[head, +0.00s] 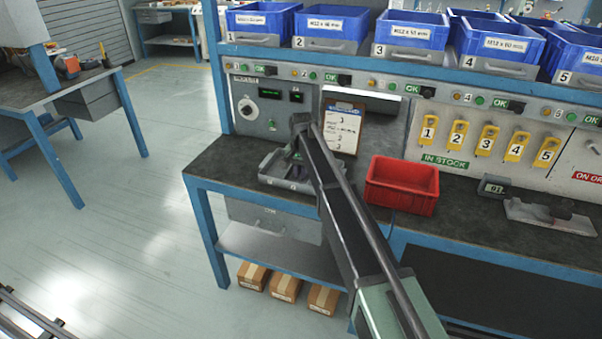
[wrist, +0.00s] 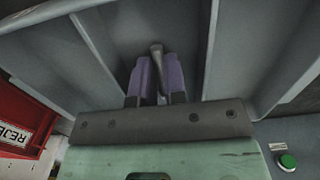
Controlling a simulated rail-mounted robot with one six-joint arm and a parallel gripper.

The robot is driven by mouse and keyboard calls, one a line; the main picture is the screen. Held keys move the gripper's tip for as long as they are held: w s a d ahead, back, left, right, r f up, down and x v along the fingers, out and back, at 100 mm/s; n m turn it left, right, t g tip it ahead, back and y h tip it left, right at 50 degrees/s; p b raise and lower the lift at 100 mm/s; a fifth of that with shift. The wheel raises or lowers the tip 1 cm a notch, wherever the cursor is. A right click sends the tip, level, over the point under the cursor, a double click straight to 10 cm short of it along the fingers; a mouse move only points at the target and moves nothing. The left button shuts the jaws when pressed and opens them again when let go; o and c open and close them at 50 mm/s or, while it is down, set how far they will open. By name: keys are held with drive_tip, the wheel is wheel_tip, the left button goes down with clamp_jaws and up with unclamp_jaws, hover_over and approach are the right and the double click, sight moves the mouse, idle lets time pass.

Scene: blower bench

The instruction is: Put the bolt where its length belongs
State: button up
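My gripper (wrist: 158,80) has two purple-padded fingers close together in the wrist view. A grey metal bolt (wrist: 157,50) shows between them, its end standing out past the fingertips; the fingers look shut on it. Its length cannot be read. A grey tray (wrist: 240,50) with divider walls lies in front of the fingers. In the head view my gripper (head: 294,160) is low over this tray on the bench, largely hidden by the arm, and the bolt cannot be made out. Blue bins with M12-type size labels stand on the shelf: bin 1 (head: 262,20), bin 2 (head: 330,25), bin 3 (head: 411,32), bin 4 (head: 497,44).
Bin 5 (head: 578,58) is at the right edge. A red bin (head: 401,185) marked reject stands right of the tray. A clipboard (head: 341,128) and panel are behind. Yellow numbered tags (head: 457,134), a small display (head: 493,186) and a grey fixture (head: 550,214) are further right.

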drive_tip(key=o, duration=0.4)
drive_tip(key=shift+o, duration=0.2)
wheel_tip(320, 180, up, 12)
drive_tip(key=p, duration=1.2)
drive_tip(key=shift+w+r, duration=0.15)
drive_tip(key=shift+r, duration=0.05)
drive_tip(key=s+d+n, duration=0.1)
drive_tip(key=s+d, duration=0.6)
drive_tip(key=s, duration=0.5)
drive_tip(key=s+d+r+n+p, duration=0.1)
drive_tip(key=s+d, duration=0.7)
drive_tip(key=s, duration=0.4)
drive_tip(key=s+d+n+p, duration=0.1)
drive_tip(key=s+d, duration=0.7)
drive_tip(key=s, duration=0.4)
drive_tip(key=shift+s+d+r, duration=0.2)
drive_tip(key=shift+s+d, duration=0.05)
drive_tip(key=shift+s, duration=0.1)
